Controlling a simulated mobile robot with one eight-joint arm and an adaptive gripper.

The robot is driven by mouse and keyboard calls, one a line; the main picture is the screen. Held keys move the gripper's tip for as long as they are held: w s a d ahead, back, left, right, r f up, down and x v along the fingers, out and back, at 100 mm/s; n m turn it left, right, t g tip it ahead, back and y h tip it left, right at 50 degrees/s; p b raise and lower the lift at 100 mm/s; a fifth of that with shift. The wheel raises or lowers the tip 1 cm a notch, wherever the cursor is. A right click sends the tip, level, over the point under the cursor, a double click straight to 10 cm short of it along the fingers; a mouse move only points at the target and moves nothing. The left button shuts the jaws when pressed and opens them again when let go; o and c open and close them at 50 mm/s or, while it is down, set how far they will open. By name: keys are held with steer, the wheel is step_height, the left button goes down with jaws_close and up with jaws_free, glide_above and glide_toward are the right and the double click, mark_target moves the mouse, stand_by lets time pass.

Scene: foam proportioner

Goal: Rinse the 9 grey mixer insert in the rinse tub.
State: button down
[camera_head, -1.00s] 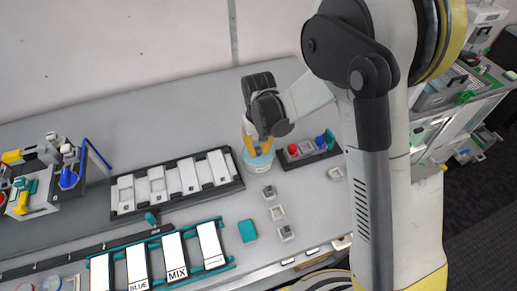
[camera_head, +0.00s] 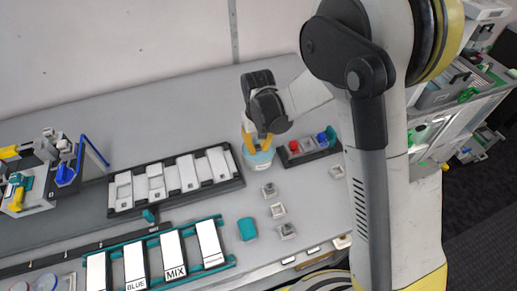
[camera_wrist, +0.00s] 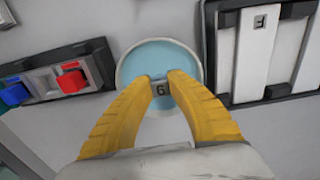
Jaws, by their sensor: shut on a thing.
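The rinse tub is a small round white tub with pale blue liquid (camera_head: 260,160), between the rack of white cartridges and the small dark tray. It also shows from above in the wrist view (camera_wrist: 160,55). My gripper (camera_head: 258,143) is over the tub with its yellow fingers pointing down. In the wrist view its fingertips (camera_wrist: 160,78) are shut on a small grey insert (camera_wrist: 160,88), whose mark reads like a 6 or an upside-down 9. The insert is seen against the tub's near part. I cannot tell whether it touches the liquid. The fingers hide its sides.
The dark cartridge rack (camera_head: 176,178) stands close left of the tub. A dark tray with red and blue pieces (camera_head: 308,150) is close right. Several small grey inserts (camera_head: 278,210) and a teal block (camera_head: 247,229) lie nearer me. Labelled white cartridges (camera_head: 173,254) stand at the front left.

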steer(key=shift+s, duration=0.2)
stand_by(0.4)
steer(key=shift+s+d, duration=0.2)
steer(key=shift+s, duration=0.4)
steer(key=shift+w+b, duration=0.25)
steer(key=shift+b, duration=0.05)
steer(key=shift+w+a, duration=0.2)
steer(key=shift+w, duration=0.35)
steer(key=shift+s, duration=0.15)
stand_by(0.5)
steer(key=shift+s+d+b, duration=0.1)
steer(key=shift+s+b, duration=0.15)
steer(key=shift+b, duration=0.05)
stand_by(0.3)
